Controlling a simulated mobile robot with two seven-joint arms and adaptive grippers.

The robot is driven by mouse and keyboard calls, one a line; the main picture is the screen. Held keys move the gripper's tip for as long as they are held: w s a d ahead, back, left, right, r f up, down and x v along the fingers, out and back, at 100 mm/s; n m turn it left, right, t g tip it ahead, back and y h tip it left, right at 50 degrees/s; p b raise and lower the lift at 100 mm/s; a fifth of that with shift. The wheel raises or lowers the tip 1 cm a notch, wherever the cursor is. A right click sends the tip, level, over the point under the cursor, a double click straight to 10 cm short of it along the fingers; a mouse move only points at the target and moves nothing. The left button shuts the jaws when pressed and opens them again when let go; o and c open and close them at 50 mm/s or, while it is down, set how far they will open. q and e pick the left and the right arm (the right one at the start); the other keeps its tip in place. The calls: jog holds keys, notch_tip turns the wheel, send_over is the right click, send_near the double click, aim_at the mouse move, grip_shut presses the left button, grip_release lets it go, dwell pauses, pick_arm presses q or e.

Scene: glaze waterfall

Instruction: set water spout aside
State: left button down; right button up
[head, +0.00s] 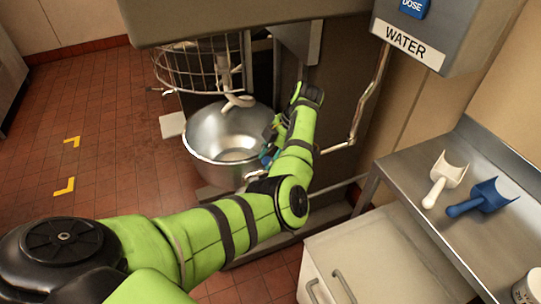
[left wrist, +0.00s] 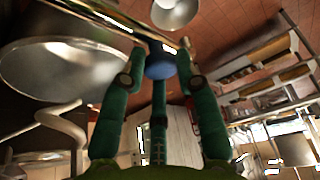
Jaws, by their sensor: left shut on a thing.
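The water spout (head: 368,98) is a thin metal pipe. It comes down from the grey box labelled WATER (head: 405,42), bends left, and passes behind my left arm toward the mixer bowl (head: 222,157). My left gripper (head: 268,154) is at the bowl's right rim, partly hidden by my own wrist. In the left wrist view my gripper (left wrist: 160,68) is shut on a blue piece (left wrist: 159,58) between its fingertips, which appears to be the spout's end. The join between blue piece and pipe is hidden. My right gripper is not in view.
A wire guard (head: 200,68) and a mixing hook (head: 236,101) are above the bowl. A steel counter (head: 408,165) at the right carries a white scoop (head: 443,182), a blue scoop (head: 482,199) and a white tub (head: 528,288). The tiled floor (head: 100,140) at the left is open.

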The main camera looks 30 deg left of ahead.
pick_arm(q)
jog(key=shift+s+f, duration=0.1)
jog(key=shift+s, duration=0.05)
jog(key=c, duration=0.9)
grip_release()
jog(key=shift+d, duration=0.1)
jog(key=shift+s, duration=0.1)
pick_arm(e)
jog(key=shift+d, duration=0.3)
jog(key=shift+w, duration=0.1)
pick_arm(q)
jog(key=shift+w+d+r, duration=0.15)
jog(key=shift+w+r, duration=0.1)
jog(key=shift+r, duration=0.35)
jog(key=v, duration=1.1)
jog(key=shift+s, duration=0.15)
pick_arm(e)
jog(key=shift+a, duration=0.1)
